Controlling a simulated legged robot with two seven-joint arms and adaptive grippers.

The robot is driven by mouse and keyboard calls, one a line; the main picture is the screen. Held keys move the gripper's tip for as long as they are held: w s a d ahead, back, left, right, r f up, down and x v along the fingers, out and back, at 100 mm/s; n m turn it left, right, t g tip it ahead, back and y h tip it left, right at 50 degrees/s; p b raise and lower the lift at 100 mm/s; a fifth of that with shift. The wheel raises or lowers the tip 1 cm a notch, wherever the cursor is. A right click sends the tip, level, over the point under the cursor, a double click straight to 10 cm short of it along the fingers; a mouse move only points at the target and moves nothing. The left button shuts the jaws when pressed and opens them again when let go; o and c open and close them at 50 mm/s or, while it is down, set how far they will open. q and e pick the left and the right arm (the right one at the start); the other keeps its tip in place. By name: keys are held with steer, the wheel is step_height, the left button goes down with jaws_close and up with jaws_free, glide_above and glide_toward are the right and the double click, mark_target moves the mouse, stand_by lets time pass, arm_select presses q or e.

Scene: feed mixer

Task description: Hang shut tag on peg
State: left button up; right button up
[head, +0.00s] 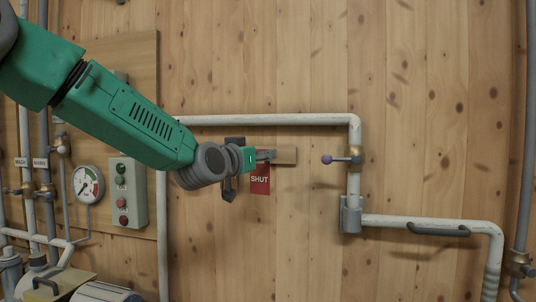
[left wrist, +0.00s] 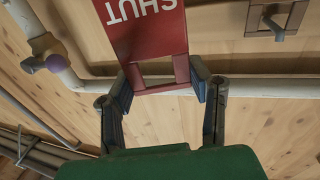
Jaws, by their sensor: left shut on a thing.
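The red shut tag (head: 260,183) hangs below my left gripper (head: 262,158) in the head view, its white lettering upright. In the left wrist view my left gripper (left wrist: 165,88) is shut on the tag (left wrist: 145,30), with one finger at each side of its slotted end. The wooden peg block (head: 287,155) is on the wall, just right of the gripper and partly behind it. In the left wrist view the dark metal peg (left wrist: 274,24) stands out from the block, apart from the tag. My right gripper is not in view.
A white pipe (head: 270,120) runs above the peg block. A valve lever with a purple knob (head: 327,159) is to the right. A gauge (head: 88,184) and button box (head: 128,193) are at left.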

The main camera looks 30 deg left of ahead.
arm_select(q)
steer(key=shift+w+a, duration=0.1)
steer(key=shift+w, duration=0.05)
steer(key=w, duration=0.2)
steer(key=w+p, duration=0.1)
steer(key=w, duration=0.4)
steer(key=shift+d+p, duration=0.35)
steer(key=shift+p, duration=0.05)
steer(key=shift+w+a+f, duration=0.45)
steer(key=shift+w, duration=0.1)
steer(key=shift+a, duration=0.15)
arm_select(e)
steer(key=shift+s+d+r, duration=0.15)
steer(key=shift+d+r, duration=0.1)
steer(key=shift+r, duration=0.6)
